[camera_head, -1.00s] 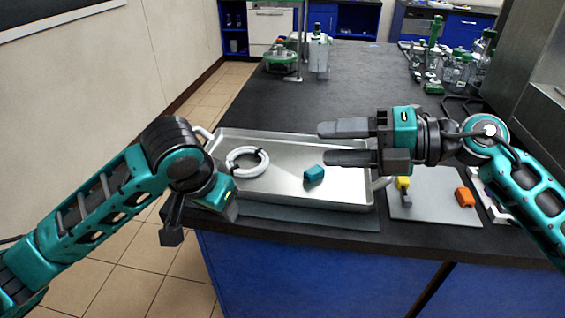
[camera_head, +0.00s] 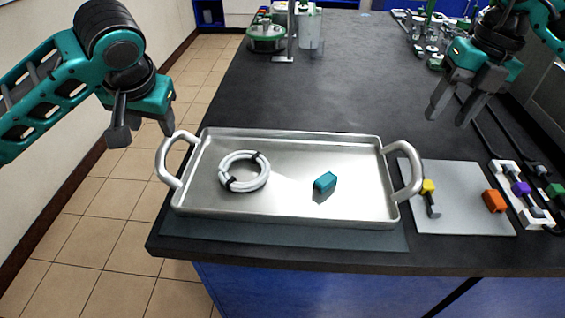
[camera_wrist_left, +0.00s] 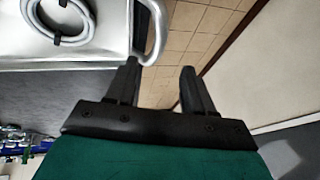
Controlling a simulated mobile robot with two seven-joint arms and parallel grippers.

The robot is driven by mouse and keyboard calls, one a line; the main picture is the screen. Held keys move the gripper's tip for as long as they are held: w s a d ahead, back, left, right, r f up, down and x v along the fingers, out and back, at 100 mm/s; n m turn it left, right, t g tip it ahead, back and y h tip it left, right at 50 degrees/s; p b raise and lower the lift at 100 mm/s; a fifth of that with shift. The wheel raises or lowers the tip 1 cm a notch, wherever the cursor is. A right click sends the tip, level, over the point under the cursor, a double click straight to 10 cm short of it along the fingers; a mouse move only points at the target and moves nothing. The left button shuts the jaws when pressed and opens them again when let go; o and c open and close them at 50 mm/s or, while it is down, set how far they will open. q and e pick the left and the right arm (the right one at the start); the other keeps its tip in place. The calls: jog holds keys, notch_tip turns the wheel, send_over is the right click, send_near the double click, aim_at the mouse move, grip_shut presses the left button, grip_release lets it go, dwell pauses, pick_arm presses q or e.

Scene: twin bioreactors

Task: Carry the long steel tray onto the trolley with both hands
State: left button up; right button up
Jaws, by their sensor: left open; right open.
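The long steel tray (camera_head: 285,210) lies flat on a dark mat on the black bench, with a looped handle at each end. It holds a coiled white hose (camera_head: 262,172) and a teal block (camera_head: 325,182). My left gripper (camera_head: 144,134) is open and empty, above and just left of the left handle (camera_head: 163,168). In the left wrist view the open fingers (camera_wrist_left: 158,85) are close to that handle (camera_wrist_left: 157,40), not around it. My right gripper (camera_head: 449,113) is open and empty, pointing down, above and right of the right handle (camera_head: 414,172). No trolley is in view.
A grey mat (camera_head: 465,205) right of the tray holds a yellow-and-grey tool (camera_head: 430,196) and an orange block (camera_head: 494,201). A white rack (camera_head: 525,200) stands beside it. Glassware (camera_head: 310,27) stands at the back. Tiled floor lies left of the bench.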

aim_at(162, 146)
pick_arm(q)
jog(key=shift+s, duration=0.15)
pick_arm(e)
jog(key=shift+s+d, duration=0.1)
jog(key=shift+s, duration=0.05)
pick_arm(q)
jog(key=x, duration=1.3)
pick_arm(e)
jog(key=f, duration=0.4)
jog(key=a+f, duration=0.1)
jog(key=f, duration=0.3)
jog(key=a+f, duration=0.1)
jog(key=f, duration=0.3)
jog(key=shift+a+f, duration=0.2)
jog(key=shift+f, duration=0.15)
pick_arm(q)
jog(key=c, duration=0.9)
pick_arm(e)
jog(key=c, duration=0.9)
pick_arm(q)
grip_shut()
pick_arm(e)
grip_shut()
pick_arm(q)
jog(key=shift+r, duration=0.1)
pick_arm(e)
jog(key=shift+r, duration=0.15)
